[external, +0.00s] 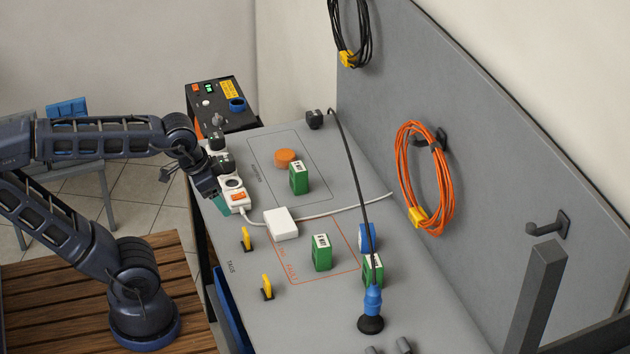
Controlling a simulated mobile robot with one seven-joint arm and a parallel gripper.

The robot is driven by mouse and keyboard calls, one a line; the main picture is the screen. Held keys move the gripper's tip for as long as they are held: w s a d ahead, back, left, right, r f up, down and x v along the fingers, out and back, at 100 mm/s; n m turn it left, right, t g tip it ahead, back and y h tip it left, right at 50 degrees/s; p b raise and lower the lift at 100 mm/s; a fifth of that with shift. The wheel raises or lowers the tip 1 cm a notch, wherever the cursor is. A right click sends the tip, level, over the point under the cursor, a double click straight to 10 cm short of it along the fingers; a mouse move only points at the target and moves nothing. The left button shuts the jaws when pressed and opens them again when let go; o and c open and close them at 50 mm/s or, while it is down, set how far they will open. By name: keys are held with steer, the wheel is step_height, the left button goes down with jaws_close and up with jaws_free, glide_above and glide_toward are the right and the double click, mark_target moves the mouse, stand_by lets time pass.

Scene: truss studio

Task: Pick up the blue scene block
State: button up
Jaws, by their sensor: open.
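The blue scene block (367,236) stands on the grey table towards the back panel, near the far right corner of the orange-outlined area. A green block (373,271) stands in front of it and the thin black stem of a lamp-like thing passes close by, so part of the blue block is hidden. My gripper (212,190) is over the table's left edge, beside a white power strip, well to the left of the blue block. The jaws are open, and I see nothing held between them.
More green blocks stand at the outlined area (321,253) and farther back (299,178), near an orange disc (285,158). The white power strip (234,192) has a cable running to a white box (281,224). Yellow tags (267,287) stand near the front edge. A blue-handled gooseneck (371,304) rises at right.

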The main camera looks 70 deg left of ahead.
steer(key=w+f, duration=0.1)
steer(key=w, duration=0.8)
steer(key=m+h, duration=0.1)
steer(key=m, duration=0.1)
glide_toward(369, 237)
step_height(369, 237, down, 2)
steer(key=w+a, duration=0.1)
steer(key=a, duration=0.1)
steer(key=shift+x, duration=5.25)
steer(key=shift+a, duration=0.1)
steer(key=c, duration=1.1)
steer(key=shift+r, duration=0.1)
